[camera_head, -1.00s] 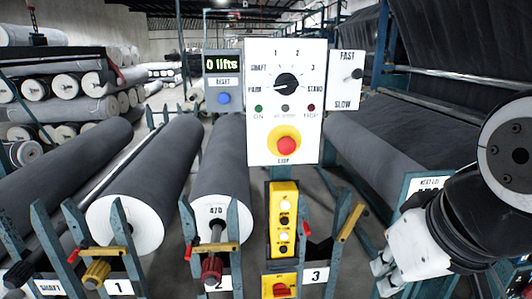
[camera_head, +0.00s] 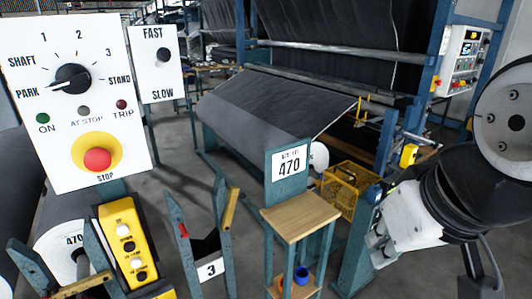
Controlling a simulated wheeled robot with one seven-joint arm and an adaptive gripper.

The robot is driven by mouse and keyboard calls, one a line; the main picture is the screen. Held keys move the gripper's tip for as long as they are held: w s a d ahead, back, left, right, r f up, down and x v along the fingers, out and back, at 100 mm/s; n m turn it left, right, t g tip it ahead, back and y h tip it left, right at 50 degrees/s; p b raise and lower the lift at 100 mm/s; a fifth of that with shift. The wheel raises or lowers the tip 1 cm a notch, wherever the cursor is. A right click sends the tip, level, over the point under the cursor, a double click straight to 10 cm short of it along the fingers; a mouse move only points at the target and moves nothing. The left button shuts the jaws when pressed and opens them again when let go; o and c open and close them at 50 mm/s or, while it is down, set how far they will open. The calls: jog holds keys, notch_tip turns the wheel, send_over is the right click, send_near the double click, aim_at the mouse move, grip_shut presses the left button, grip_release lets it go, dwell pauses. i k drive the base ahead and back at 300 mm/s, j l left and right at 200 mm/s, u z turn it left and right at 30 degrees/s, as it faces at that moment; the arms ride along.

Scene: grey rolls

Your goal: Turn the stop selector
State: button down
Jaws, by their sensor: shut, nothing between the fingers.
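The stop selector (camera_head: 72,79) is a black round knob on a white control panel (camera_head: 125,160) at the upper left. Marks SHAFT, 1, 2, 3, STAND and PARK ring it, and its pointer is turned to the lower left, at PARK. My gripper (camera_head: 376,242) is at the right, beside the post of the wooden stand, far to the right of the selector and below it. It is shut and empty, small in view and partly hidden by my white and black wrist.
A red stop button (camera_head: 97,159) sits below the selector. A FAST/SLOW switch panel (camera_head: 157,62) is beside it. A wooden-topped stand (camera_head: 300,215) and a yellow crate (camera_head: 345,190) are in the middle, with a grey roll (camera_head: 265,105) behind.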

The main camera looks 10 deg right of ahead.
aim_at(72, 78)
jog(key=j+u, duration=0.2)
jog(key=u, duration=0.5)
jog(key=i+j+u, duration=0.65)
jog(key=i+j, duration=0.55)
jog(key=k+j+z, duration=0.1)
jog(key=z, duration=0.4)
jog(key=k+j+z, duration=0.1)
jog(key=z, duration=0.4)
jog(key=k+j+z, duration=0.1)
jog(key=z, duration=0.4)
